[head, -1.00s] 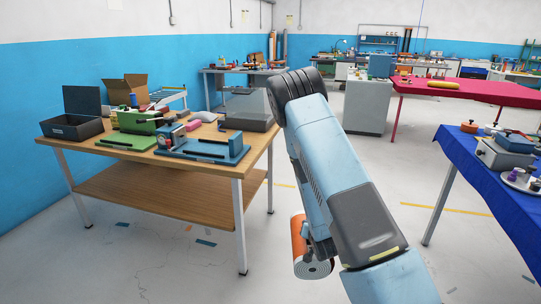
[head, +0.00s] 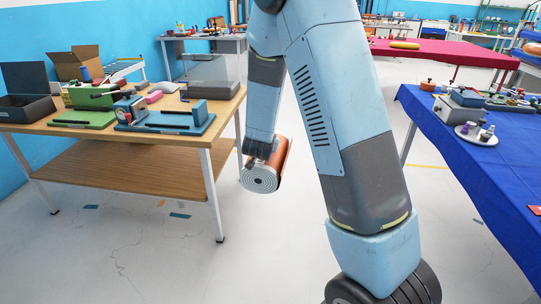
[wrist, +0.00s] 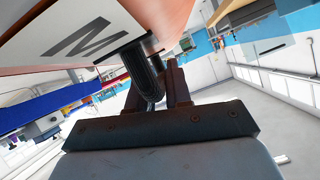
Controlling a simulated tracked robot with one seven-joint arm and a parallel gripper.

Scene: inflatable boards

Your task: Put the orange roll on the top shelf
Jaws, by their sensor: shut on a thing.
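The orange roll (head: 284,160) is in my gripper in front of my arm, in the gap right of the wooden table. Its pale end with dark spiral rings faces the camera. My gripper (head: 259,148) is shut on it at the roll's left side and holds it above the floor. I cannot make out which thing is the top shelf; the wooden table has a lower shelf (head: 130,168), which is bare.
A blue-covered table (head: 490,160) stands at right. A red table (head: 450,52) is behind. The floor between is clear.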

